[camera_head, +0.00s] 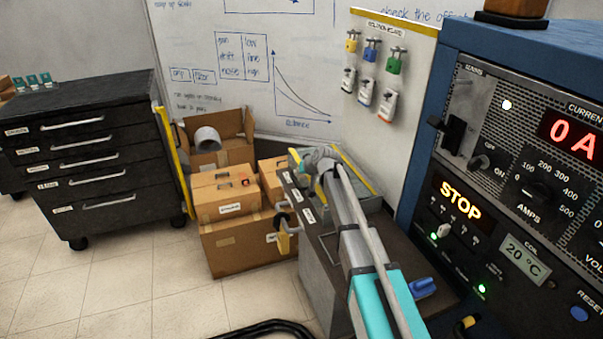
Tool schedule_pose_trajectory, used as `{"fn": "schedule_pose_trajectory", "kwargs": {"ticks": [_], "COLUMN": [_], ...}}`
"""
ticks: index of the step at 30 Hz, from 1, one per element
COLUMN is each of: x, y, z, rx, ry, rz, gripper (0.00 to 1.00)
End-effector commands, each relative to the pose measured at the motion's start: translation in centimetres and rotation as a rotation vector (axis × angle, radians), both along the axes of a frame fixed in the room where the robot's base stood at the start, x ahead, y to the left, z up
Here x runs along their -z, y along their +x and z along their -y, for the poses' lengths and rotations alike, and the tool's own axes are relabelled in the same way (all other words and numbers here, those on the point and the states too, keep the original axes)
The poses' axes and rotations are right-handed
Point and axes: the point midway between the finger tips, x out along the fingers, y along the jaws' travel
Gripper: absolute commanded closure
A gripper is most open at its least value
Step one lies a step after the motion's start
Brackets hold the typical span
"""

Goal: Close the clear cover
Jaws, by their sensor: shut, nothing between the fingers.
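A see-through panel with yellow edging (358,172), which looks like the clear cover, stands tilted at the back of the dark-topped grey bench. Its lower edge and hinge are hard to make out behind my arm. My arm, grey and teal, reaches from the lower right over the bench towards it. My gripper (318,160) is small and partly hidden at the far end of the arm, beside the cover. It looks shut and empty. I cannot tell whether it touches the cover.
The blue power cabinet (415,150) with a lit STOP sign stands close on the right. Cardboard boxes (235,245) are stacked left of the bench. A black drawer cabinet (90,150) stands at the left. A black cable (265,328) lies on the floor; the left floor is clear.

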Motion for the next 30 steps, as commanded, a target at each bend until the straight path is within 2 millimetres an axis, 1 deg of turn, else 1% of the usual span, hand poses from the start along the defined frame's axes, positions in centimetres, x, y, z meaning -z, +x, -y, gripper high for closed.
{"fn": "schedule_pose_trajectory", "kwargs": {"ticks": [1, 7, 23, 26, 30], "x": [0.7, 1.5, 1.7, 1.8, 2.1], "y": [-0.1, -0.2, -0.2, -0.1, 0.1], "z": [-0.1, -0.4, -0.4, -0.1, 0.8], "rx": [0.000, 0.000, 0.002, 0.004, 0.015], "ry": [0.000, 0.000, 0.000, -0.003, -0.013], "rz": [0.000, 0.000, 0.000, 0.001, 0.006], "gripper": [1.00, 1.00, 1.00, 1.00, 1.00]}}
